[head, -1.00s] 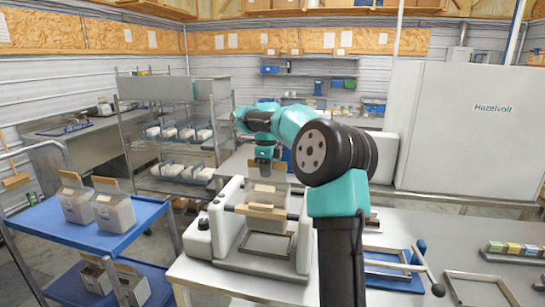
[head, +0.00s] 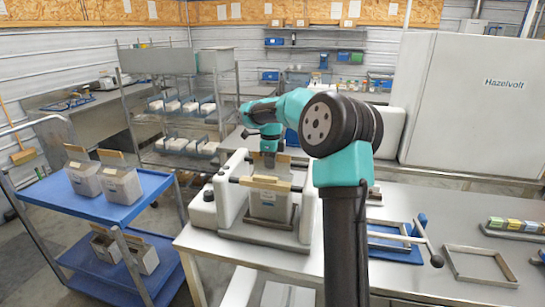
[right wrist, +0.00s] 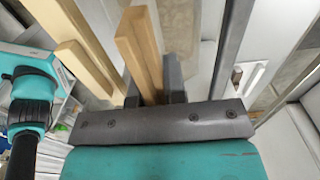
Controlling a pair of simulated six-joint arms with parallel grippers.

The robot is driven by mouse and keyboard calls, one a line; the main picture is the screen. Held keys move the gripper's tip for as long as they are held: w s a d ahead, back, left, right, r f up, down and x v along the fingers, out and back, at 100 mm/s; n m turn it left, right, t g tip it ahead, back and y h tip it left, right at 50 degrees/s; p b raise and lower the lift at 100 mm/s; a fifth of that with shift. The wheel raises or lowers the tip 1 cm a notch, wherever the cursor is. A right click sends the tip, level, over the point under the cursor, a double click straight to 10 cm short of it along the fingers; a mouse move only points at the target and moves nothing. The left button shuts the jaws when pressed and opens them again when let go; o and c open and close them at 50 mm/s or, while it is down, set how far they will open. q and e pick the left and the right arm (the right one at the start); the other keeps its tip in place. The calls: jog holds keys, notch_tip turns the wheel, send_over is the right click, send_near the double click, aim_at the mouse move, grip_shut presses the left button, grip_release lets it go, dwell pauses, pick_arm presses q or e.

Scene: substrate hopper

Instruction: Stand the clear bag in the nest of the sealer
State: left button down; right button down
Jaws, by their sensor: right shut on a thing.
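The clear bag (head: 268,208) is greyish, with filling and a pale label, and hangs or stands upright at the nest (head: 240,233) of the white sealer (head: 233,198). Its lower edge is at the metal frame of the nest; I cannot tell whether it rests on the floor of it. A tan bar (head: 258,182) crosses in front of its upper part. My right gripper (head: 268,162) is above the sealer, shut on the bag's tan top strip, which also shows in the right wrist view (right wrist: 143,45) between dark fingers. My left gripper is out of view.
A blue cart (head: 150,190) at the left carries several similar bags. A blue fixture (head: 395,248) and an empty metal frame (head: 478,280) lie on the table right of the sealer. A tall white cabinet (head: 460,110) stands behind.

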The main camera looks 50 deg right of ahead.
jog(key=shift+f, duration=0.85)
jog(key=c, duration=1.2)
grip_release()
jog(key=shift+f, duration=0.1)
notch_tip(320, 180, up, 12)
jog(key=shift+r, duration=0.15)
